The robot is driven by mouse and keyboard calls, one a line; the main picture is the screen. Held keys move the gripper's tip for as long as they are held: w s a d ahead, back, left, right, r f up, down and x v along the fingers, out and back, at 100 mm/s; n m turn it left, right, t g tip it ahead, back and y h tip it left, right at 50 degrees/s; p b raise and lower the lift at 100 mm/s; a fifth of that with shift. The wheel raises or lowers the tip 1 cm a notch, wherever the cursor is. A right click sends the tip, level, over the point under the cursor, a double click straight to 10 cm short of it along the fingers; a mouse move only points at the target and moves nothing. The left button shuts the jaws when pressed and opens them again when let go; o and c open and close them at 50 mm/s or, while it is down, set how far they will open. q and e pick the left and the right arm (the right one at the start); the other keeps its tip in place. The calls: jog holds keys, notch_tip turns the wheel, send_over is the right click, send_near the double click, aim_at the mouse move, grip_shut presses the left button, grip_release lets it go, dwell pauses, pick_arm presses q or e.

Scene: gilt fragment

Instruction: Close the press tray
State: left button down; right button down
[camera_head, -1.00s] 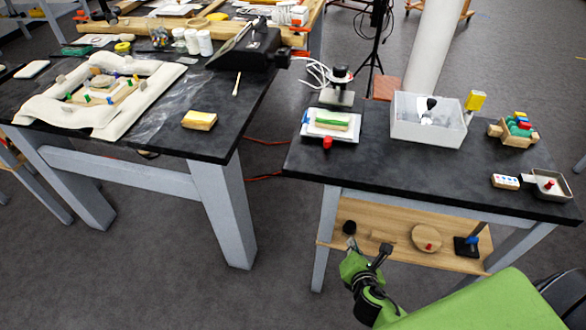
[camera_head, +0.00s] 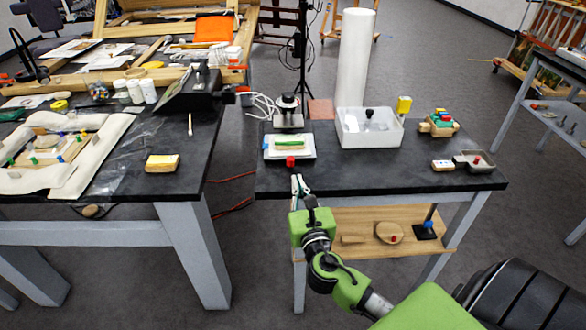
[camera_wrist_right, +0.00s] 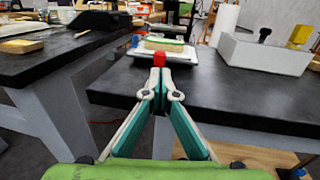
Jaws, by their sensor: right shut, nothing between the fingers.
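The press tray (camera_head: 306,153) is a flat white tray with a red knob (camera_head: 290,162) on its front side. A tan block with a green strip (camera_head: 288,142) lies on it. The tray sits in front of the small press (camera_head: 288,113) with its dark round top, on the right-hand black table. My right gripper (camera_head: 297,180) is shut and empty at the table's front edge, pointing at the knob. In the right wrist view, the red knob (camera_wrist_right: 159,60) shows just beyond the closed fingertips (camera_wrist_right: 159,73); I cannot tell whether they touch. My left gripper is not in view.
A white bin (camera_head: 370,140) stands right of the tray. Wooden blocks (camera_head: 439,126) and a small grey tray (camera_head: 481,165) are farther right. The left table (camera_head: 190,140) is separated by a gap. A wooden shelf (camera_head: 360,243) is below the tabletop.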

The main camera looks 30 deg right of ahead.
aim_at(293, 163)
jog(key=x, duration=0.6)
jog(key=shift+d+x, duration=0.15)
jog(key=shift+x, duration=0.8)
jog(key=shift+d+x, duration=0.15)
jog(key=shift+x, duration=0.85)
jog(key=shift+s, duration=0.2)
